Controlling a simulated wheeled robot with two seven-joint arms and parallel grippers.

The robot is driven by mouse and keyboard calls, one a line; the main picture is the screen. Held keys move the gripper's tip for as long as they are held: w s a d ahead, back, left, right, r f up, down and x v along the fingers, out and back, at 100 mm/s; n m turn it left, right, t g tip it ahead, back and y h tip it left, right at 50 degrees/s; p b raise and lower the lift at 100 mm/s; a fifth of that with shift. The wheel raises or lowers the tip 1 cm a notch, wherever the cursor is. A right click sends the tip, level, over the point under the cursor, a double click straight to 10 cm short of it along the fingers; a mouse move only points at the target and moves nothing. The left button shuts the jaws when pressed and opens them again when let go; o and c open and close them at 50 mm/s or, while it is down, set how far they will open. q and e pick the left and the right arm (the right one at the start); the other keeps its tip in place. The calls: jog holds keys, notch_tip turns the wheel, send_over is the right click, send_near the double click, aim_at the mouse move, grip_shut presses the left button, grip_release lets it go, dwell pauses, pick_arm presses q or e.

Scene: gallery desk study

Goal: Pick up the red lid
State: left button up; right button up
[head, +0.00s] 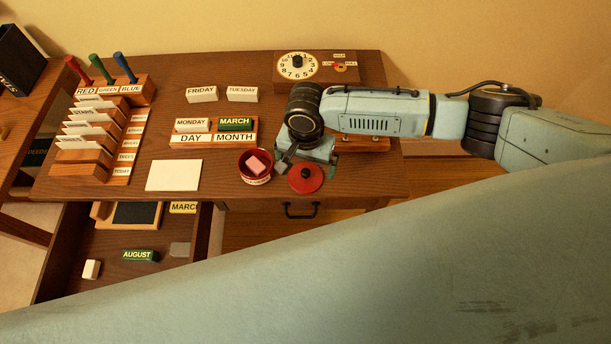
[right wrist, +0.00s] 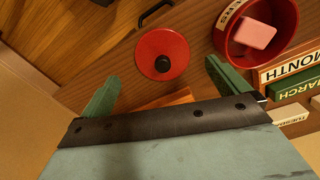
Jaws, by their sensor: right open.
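The red lid (head: 305,183) is a round disc with a small dark knob, lying flat on the desk near its front edge, right of a red pot (head: 256,178). In the right wrist view the lid (right wrist: 176,47) lies in line with the gap between my fingers. My right gripper (head: 308,163) is open and empty, just behind and above the lid; its green fingers (right wrist: 162,72) show on either side, apart from the lid. The red pot also shows in the right wrist view (right wrist: 290,55), open, with a pink block (right wrist: 256,34) inside. My left gripper is out of view.
Day and month blocks (head: 191,125) stand behind the pot, and a white card (head: 174,175) lies left of it. A card rack (head: 95,130) is at the left, a clock board (head: 315,68) at the back. An open drawer (head: 110,245) sticks out at the front left.

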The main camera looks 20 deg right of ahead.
aim_at(306, 171)
jog(key=f, duration=0.1)
jog(key=f+b, duration=0.1)
jog(key=f, duration=0.3)
jog(key=shift+w+f, duration=0.15)
jog(key=shift+w, duration=0.15)
jog(key=c, duration=0.9)
